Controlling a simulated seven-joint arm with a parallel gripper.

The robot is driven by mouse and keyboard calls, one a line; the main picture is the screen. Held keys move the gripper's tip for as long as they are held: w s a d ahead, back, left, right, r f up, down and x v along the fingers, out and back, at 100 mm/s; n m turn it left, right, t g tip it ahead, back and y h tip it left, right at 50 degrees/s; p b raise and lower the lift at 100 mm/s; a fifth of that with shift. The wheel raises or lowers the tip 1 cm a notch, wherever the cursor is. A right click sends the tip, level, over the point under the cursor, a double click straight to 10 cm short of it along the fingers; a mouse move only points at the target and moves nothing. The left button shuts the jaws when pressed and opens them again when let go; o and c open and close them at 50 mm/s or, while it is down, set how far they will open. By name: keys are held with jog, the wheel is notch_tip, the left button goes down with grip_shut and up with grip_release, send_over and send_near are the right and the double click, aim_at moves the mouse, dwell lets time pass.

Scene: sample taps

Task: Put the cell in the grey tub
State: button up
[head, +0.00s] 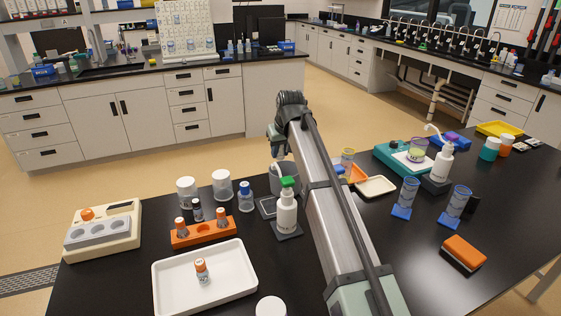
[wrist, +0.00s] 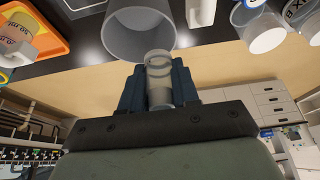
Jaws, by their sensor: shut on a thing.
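The cell (wrist: 159,64), a small clear cylinder, is between the dark fingers of my gripper (wrist: 158,82) in the wrist view. My gripper is shut on it. The grey tub (wrist: 133,35) is just beyond the fingertips, its round opening facing the camera and empty where I see it. The cell's end overlaps the tub's near rim in the picture; I cannot tell its exact height above it. In the head view the grey tub (head: 289,179) stands on the black bench, partly hidden by my arm and the green-capped bottle. The cell is not clear there.
The green-capped bottle (head: 286,211) stands in front of the tub. A blue-capped jar (head: 246,197) and white-lidded jars (head: 222,184) are to its left. An orange tray (head: 352,172) with a beaker is to its right. A white tray (head: 240,294) lies nearer.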

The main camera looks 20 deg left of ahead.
aim_at(281, 159)
jog(key=shift+f, duration=2)
jog(key=shift+f, duration=0.6)
jog(key=o, duration=1)
jog(key=v, duration=1.3)
jog(key=shift+w+a+r, duration=0.15)
